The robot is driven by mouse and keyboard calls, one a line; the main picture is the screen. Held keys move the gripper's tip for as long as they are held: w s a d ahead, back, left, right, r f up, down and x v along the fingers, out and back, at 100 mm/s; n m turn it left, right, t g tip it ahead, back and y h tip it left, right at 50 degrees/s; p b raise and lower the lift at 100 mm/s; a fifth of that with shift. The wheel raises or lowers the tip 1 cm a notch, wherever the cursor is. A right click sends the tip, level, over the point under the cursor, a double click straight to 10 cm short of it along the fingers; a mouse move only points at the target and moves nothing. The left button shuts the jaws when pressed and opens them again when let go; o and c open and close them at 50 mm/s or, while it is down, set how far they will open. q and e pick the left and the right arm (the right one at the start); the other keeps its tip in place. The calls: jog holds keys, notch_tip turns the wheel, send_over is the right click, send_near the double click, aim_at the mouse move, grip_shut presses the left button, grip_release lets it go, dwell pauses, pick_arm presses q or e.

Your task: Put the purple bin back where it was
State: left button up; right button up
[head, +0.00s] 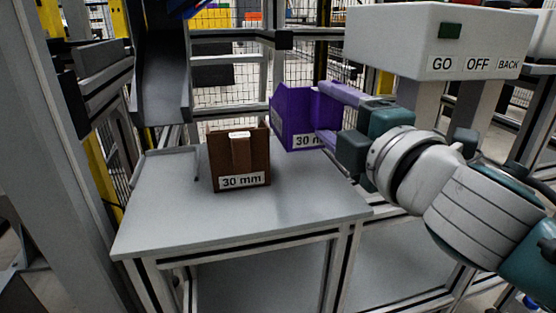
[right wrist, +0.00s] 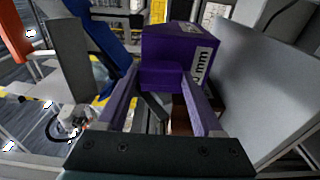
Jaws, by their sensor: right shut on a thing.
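The purple bin (head: 290,122) is at the back right of the grey table (head: 180,212), upright, with a white "30 mm" label partly hidden by my gripper. I cannot tell whether its base touches the table. My right gripper (head: 326,114) comes in from the right and is shut on the bin's near side. In the right wrist view the gripper's fingers (right wrist: 162,88) close on a tab of the purple bin (right wrist: 170,48). My left gripper is not in view.
A brown bin (head: 229,174) labelled "30 mm" stands on the table, left of and nearer than the purple bin. A white box (head: 400,45) marked GO, OFF and BACK stands at upper right. A grey chute (head: 162,85) comes down at back left. The table's front is clear.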

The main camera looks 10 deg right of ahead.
aim_at(313, 140)
notch_tip(313, 140, down, 6)
jog(key=b, duration=0.3)
jog(key=shift+r, duration=0.35)
jog(key=shift+f+b, duration=0.2)
jog(key=shift+b, duration=0.15)
jog(key=o, duration=1.4)
jog(key=shift+c, duration=0.2)
